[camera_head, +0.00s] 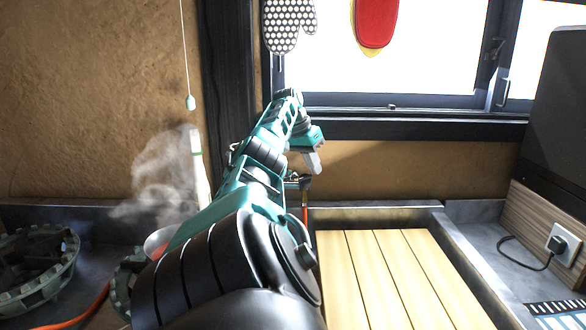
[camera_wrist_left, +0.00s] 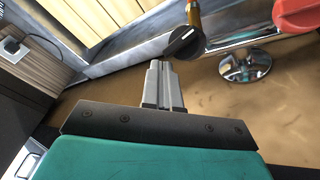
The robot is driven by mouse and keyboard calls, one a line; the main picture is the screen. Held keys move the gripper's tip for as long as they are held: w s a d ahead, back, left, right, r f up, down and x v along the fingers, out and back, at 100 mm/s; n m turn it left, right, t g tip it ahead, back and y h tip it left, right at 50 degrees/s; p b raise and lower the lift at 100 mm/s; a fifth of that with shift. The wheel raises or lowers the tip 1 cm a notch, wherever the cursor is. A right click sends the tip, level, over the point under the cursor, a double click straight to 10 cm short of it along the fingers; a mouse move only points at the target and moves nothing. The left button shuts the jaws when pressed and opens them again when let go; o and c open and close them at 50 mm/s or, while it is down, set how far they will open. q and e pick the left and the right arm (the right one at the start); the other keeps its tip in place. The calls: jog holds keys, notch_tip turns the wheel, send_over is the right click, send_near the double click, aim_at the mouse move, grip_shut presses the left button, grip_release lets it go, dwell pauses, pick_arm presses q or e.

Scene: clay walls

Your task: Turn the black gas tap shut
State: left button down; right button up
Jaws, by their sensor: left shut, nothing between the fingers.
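The black gas tap (camera_wrist_left: 186,43) shows in the left wrist view as a round black knob with a pale line across it, at the end of a brass-coloured pipe. In the head view the tap (camera_head: 304,182) is small, beside my arm and above an orange hose. My left gripper (camera_head: 314,168) is just above it there. In the left wrist view my left gripper (camera_wrist_left: 160,64) is shut and empty, its fingertips just below and left of the knob. A small gap seems to lie between them, but contact is hard to tell. My right gripper is not in view.
A red handle (camera_wrist_left: 297,14) on a chrome pipe and a round chrome wall flange (camera_wrist_left: 246,65) are right of the tap. A slatted wooden board (camera_head: 385,280) lies right of my arm. Steam rises at the left near the burner (camera_head: 38,262). A socket with a plug (camera_head: 562,245) is far right.

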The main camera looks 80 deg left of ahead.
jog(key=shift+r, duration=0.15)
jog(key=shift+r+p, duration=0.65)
jog(key=shift+p, duration=0.15)
